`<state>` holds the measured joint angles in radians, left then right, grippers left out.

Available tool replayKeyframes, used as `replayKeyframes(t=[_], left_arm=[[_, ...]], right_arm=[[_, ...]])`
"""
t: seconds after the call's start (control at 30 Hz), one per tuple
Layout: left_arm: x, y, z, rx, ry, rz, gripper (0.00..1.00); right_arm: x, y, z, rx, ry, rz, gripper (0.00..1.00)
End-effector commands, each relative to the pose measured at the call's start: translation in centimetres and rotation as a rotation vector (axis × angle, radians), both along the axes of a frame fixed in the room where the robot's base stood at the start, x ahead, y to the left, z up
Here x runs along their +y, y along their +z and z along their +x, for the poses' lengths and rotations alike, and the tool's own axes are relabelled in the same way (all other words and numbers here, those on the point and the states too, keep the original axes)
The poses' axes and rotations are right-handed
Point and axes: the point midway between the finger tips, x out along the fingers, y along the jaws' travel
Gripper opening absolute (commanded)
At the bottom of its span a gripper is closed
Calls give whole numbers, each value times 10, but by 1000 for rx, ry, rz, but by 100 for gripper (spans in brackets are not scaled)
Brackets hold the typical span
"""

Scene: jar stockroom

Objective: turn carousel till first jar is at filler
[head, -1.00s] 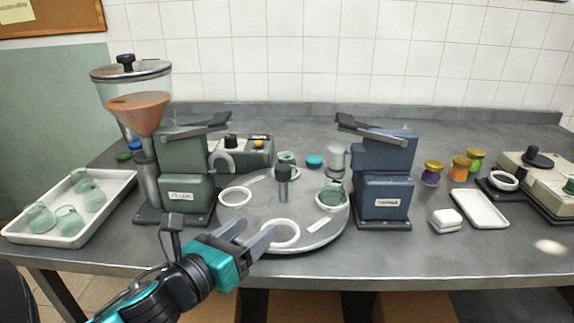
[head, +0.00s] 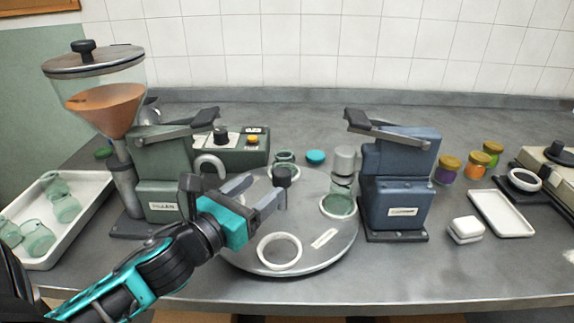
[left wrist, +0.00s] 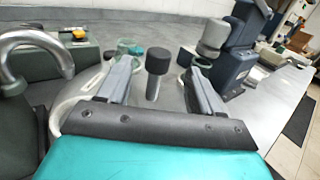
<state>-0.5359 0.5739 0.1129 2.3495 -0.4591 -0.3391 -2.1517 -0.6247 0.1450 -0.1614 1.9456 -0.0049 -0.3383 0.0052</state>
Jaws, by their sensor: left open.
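The carousel (head: 315,252) is a round grey turntable with white ring seats and a dark-capped post (head: 282,175) at its middle. My left gripper (head: 264,188) is open at the post's left; in the left wrist view the post (left wrist: 157,62) shows between its fingers, untouched as far as I can tell. One glass jar (head: 340,205) stands in the right seat, beside the blue machine. Another jar (head: 285,157) is at the back of the disc. The front seat (head: 279,251) is empty. The green filler (head: 160,200) with its hopper stands at the left; my gripper hides the left seat.
A white tray (head: 88,215) with several glass jars is at far left. The blue machine (head: 398,195) borders the carousel's right. A control box (head: 235,157) and a turquoise lid (head: 316,157) are behind. White blocks, an empty tray and coloured jars are at right.

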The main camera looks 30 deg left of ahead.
Motion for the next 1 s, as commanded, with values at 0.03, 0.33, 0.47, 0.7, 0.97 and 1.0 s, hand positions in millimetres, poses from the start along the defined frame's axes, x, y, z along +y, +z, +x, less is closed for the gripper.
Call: replayKeyframes(t=[0.03,0.33,0.47,0.7,0.97,1.0], left_arm=[[0,1,8,-2,0,-2,65],[-2,1,51,-2,1,-1,65],[-3,1,69,-1,1,-1,65],[-3,0,90,0,1,-2,65],[-4,-1,95,2,0,-1,65],[-4,-1,95,2,0,-1,65]], right_arm=[[0,1,0,-1,1,-1,43],[0,2,-1,1,0,-2,43],[0,2,-1,2,1,-1,43],[0,2,-1,3,0,-1,43],[0,2,-2,5,1,-1,43],[1,2,-2,5,1,-1,43]])
